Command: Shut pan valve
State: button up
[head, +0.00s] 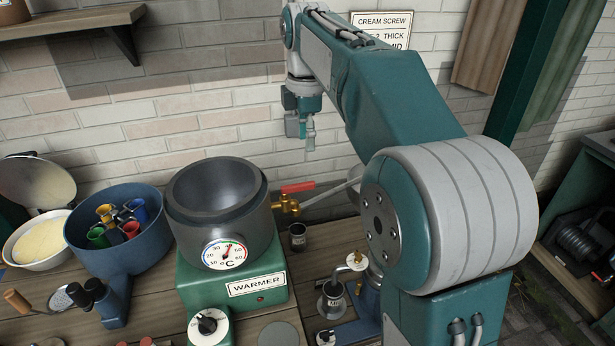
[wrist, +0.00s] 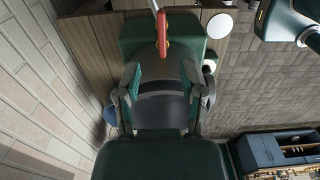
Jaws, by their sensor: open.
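The pan valve is a brass body (head: 287,204) on the right side of the dark pan, with a red lever (head: 297,187) on top. The lever lies roughly level, pointing right. In the wrist view the red lever (wrist: 162,35) shows upper centre, ahead of the fingers. My gripper (head: 309,146) hangs above and slightly right of the lever in the head view, apart from it. In the wrist view my gripper (wrist: 162,72) is open, its two teal-padded fingers spread, nothing held. The dark pan (head: 213,190) sits on the green warmer (head: 235,283).
A grey pipe (head: 335,190) runs right of the valve, behind my arm. A small dark cup (head: 298,237) stands below the valve. A blue tub (head: 118,238) with coloured cups is left of the pan. A brick wall (head: 190,90) stands close behind.

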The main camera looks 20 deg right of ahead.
aim_at(304, 183)
jog(key=f, duration=1)
jog(key=shift+a+f, duration=0.2)
jog(key=shift+f, duration=0.05)
jog(key=shift+a, duration=0.1)
jog(key=shift+c, duration=0.3)
jog(key=shift+s, duration=0.1)
grip_shut()
